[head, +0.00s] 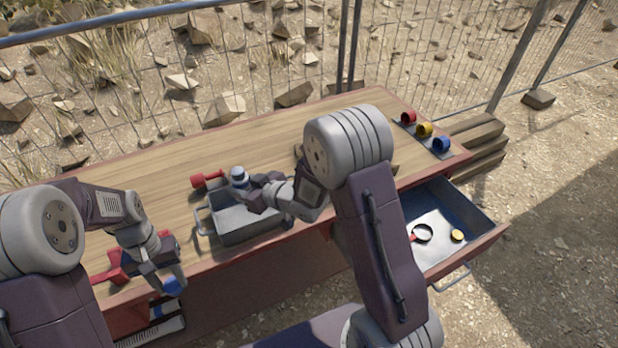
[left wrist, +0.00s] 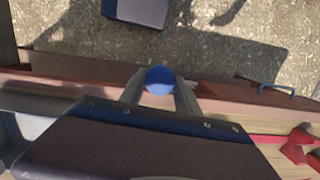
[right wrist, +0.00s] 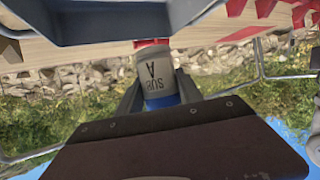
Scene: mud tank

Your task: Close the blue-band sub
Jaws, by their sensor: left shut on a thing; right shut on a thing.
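My right gripper (head: 243,185) is shut on a grey cylinder, the blue-band sub (right wrist: 154,78), marked "SUB A". Its blue band (right wrist: 162,102) lies between my fingers. In the head view the sub (head: 238,174) is above the grey tray's back rim. Red shows at the sub's far end in the right wrist view; I cannot tell if it belongs to it. My left gripper (head: 170,277) is shut on a round blue piece (left wrist: 159,79), at the table's front edge and apart from the sub. The piece's far side is hidden.
The grey tray (head: 248,235) stands on the wooden table (head: 160,196). A red piece (head: 207,180) lies behind it, a red tool (head: 112,274) at left. Red, yellow and blue cups (head: 440,144) stand at right. An open drawer (head: 478,208) holds a magnifying glass (head: 422,233).

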